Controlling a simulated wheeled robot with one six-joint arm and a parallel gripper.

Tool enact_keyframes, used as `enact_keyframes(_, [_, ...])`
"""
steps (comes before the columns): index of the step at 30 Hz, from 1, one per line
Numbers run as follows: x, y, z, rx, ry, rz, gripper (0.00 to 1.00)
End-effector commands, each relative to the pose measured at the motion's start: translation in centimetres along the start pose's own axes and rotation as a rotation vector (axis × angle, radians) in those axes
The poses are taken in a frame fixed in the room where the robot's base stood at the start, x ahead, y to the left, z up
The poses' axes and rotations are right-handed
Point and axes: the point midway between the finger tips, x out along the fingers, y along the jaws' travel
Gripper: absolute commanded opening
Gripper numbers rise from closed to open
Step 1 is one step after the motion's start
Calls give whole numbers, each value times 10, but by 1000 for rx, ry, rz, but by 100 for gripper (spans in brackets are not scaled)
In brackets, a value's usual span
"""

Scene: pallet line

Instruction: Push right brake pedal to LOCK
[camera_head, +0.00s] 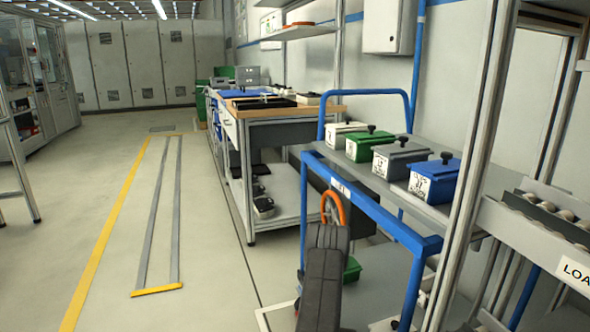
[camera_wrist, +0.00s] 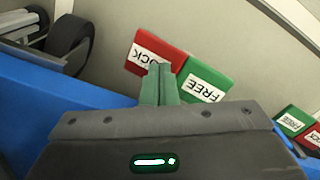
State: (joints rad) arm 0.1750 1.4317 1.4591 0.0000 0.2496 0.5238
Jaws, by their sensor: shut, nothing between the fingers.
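In the wrist view, my gripper (camera_wrist: 160,70) is shut and empty, its greenish fingers pointing up the picture. The fingertips overlap the near edge of a red LOCK plate (camera_wrist: 171,54), hiding part of its label side. A green FREE plate (camera_wrist: 208,78) adjoins it on the right. I cannot tell whether the fingertips touch the red plate. A second pair, a green FREE plate (camera_wrist: 290,120) and a red LOCK plate (camera_wrist: 313,140), sits at the right edge, partly cut off. The pictures do not settle which pair is the right brake pedal. The head view does not show my fingers.
In the wrist view, a dark wheel (camera_wrist: 72,42) and a blue bar (camera_wrist: 50,105) lie left. Open floor (camera_head: 215,250) extends left.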

Motion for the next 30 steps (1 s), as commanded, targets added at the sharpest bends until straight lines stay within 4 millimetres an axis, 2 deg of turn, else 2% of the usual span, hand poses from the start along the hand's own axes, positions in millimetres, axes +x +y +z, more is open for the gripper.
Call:
enact_keyframes(24, [-65,0,0,0,0,0,0])
enact_keyframes(30, [-69,0,0,0,-1,1,0])
